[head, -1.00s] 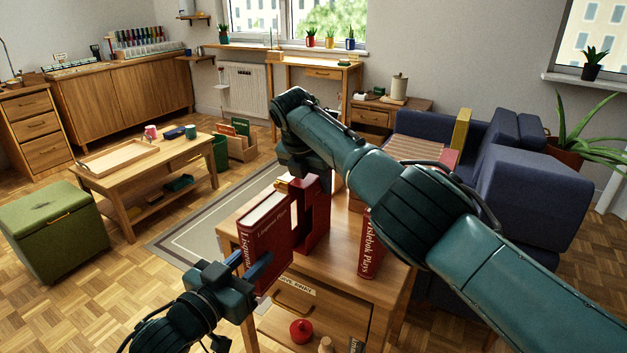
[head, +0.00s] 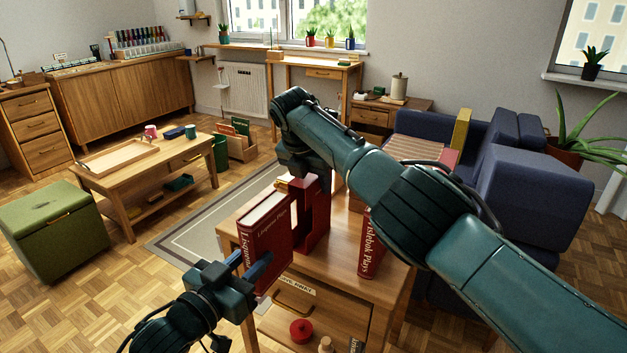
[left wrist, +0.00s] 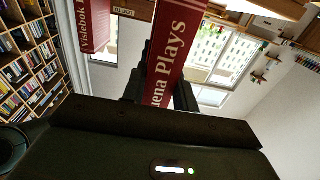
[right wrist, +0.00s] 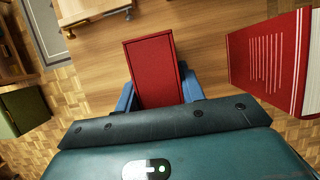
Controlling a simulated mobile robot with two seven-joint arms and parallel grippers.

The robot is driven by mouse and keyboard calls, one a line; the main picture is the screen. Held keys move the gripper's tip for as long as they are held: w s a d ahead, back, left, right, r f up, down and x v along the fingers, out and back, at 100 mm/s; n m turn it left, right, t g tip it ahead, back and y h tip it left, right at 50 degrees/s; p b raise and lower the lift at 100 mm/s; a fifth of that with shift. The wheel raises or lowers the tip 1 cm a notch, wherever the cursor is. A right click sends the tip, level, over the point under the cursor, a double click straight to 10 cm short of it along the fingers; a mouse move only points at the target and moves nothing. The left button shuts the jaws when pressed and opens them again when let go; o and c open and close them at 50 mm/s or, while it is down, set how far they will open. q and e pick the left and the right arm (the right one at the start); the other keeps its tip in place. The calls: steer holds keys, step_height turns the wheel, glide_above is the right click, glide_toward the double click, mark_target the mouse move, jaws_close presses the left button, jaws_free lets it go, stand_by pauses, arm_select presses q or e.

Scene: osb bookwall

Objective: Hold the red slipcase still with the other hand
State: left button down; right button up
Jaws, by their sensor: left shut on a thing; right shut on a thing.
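My left gripper (head: 250,268) is shut on the spine of a thick red book (head: 267,232) lettered "Plays", held upright at the cabinet's near left corner. The same spine shows between its fingers in the left wrist view (left wrist: 172,45). The red slipcase (head: 316,222) stands upright just right of and behind the book. My right gripper (right wrist: 158,92) is shut on it, with blue fingers on both sides of its red face (right wrist: 153,70). In the head view my right arm hides part of the slipcase. I cannot tell whether book and slipcase touch.
Another red book (head: 369,248) stands on the wooden cabinet (head: 335,262) to the right, partly behind my right arm. A red round object (head: 301,330) lies in the open space below. A low table (head: 150,168) and green stool (head: 52,235) are farther left.

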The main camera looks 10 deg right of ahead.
stand_by(0.4)
arm_select(q)
steer(key=shift+w+d+f, duration=0.45)
steer(key=shift+w+d, duration=0.1)
steer(key=shift+w, duration=0.2)
steer(key=shift+w+d+f, duration=0.45)
steer(key=shift+w+d, duration=0.1)
steer(key=shift+w, duration=0.15)
steer(key=shift+w+d, duration=0.1)
steer(key=shift+w, duration=0.05)
stand_by(0.7)
steer(key=shift+x, duration=4.95)
